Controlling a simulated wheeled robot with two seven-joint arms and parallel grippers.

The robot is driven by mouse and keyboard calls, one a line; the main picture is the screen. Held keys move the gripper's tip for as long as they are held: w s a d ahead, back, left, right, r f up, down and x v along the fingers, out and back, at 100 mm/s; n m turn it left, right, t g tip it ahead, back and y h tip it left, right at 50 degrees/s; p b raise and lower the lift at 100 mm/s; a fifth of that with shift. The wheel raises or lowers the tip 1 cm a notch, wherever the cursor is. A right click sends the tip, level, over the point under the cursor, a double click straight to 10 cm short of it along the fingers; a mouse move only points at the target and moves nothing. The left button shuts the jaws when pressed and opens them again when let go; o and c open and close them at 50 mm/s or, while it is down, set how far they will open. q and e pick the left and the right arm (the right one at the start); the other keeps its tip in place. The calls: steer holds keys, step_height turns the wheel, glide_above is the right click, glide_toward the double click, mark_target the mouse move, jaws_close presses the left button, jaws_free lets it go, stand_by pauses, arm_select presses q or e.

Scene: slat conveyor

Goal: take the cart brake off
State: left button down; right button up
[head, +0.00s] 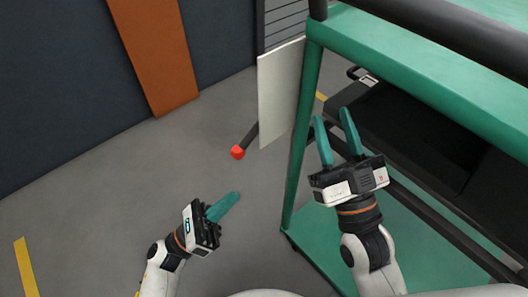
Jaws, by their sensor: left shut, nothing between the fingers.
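The green cart (308,130) stands on the right, with a dark shelf inside its frame. A short black lever with a red end (238,152) sticks out low at the cart's left side, slanting down to the left; it looks like the brake. Its upper end is hidden behind a white panel. My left gripper (235,197) is shut and empty, below the red end in the picture and apart from it. My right gripper (333,118) is open and empty, in front of the cart's frame, right of the lever.
The white panel (278,95) hangs at the cart's left post. A dark wall with an orange strip (155,55) stands at the back left. A black bar (440,30) runs along the cart's top. The grey floor (110,195) at left is clear, with yellow marking.

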arm_select(q)
steer(key=shift+s+a, duration=0.1)
steer(key=shift+a, duration=0.05)
steer(key=x, duration=1.1)
steer(key=shift+s+a+r, duration=0.1)
steer(key=shift+a+r, duration=0.2)
steer(key=shift+a, duration=0.4)
steer(key=shift+a+r, duration=0.3)
steer(key=shift+a, duration=0.35)
steer(key=shift+s+a+r, duration=0.1)
steer(key=shift+a+r, duration=0.15)
steer(key=shift+a, duration=0.45)
